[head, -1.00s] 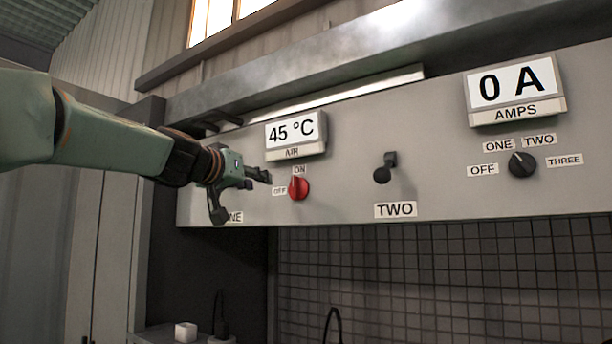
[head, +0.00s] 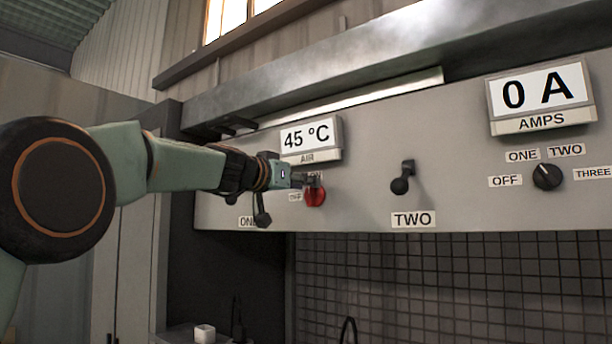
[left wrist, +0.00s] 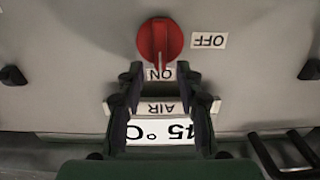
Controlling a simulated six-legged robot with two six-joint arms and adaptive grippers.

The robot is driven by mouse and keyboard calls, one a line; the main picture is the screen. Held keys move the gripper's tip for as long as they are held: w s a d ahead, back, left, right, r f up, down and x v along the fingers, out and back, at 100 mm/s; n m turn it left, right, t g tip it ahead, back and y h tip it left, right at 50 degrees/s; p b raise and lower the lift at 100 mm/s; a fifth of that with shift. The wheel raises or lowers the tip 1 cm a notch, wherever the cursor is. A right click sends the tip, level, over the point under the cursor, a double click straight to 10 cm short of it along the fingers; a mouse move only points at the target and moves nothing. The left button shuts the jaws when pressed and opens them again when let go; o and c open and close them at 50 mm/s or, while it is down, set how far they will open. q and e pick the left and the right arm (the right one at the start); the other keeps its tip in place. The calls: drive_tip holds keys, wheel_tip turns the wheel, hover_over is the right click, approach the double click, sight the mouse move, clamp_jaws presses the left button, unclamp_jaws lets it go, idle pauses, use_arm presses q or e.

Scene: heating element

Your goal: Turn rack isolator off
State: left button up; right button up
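The red rotary knob (head: 315,195) sits on the grey panel below the "45 °C" AIR display, with OFF and ON labels beside it. In the left wrist view, which is upside down, the knob (left wrist: 160,40) has its pointer toward the ON label (left wrist: 160,74); the OFF label (left wrist: 208,40) is to its right. No label reading "rack isolator" is visible. My left gripper (head: 304,181) is at the knob's upper left in the head view, partly hiding the labels. In the wrist view its fingers (left wrist: 159,72) are open, spread around the ON label, with nothing between them. My right gripper is not in view.
Levers ONE (head: 262,217) and TWO (head: 401,184) stick out either side of the knob. A black dial (head: 547,176) sits below the "0 A" AMPS display (head: 541,94) at right. A metal ledge (head: 400,60) runs above the panel.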

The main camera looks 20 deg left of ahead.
use_arm(q)
drive_tip(key=shift+w+a+f, duration=0.15)
drive_tip(key=shift+w+a, duration=0.05)
drive_tip(key=shift+w, duration=0.45)
drive_tip(key=shift+s+d+r, duration=0.2)
drive_tip(key=shift+d, duration=0.4)
drive_tip(key=c, duration=0.4)
drive_tip(key=shift+w+a+f, duration=0.15)
drive_tip(key=shift+a, duration=0.25)
clamp_jaws()
drive_tip(key=shift+d, duration=0.15)
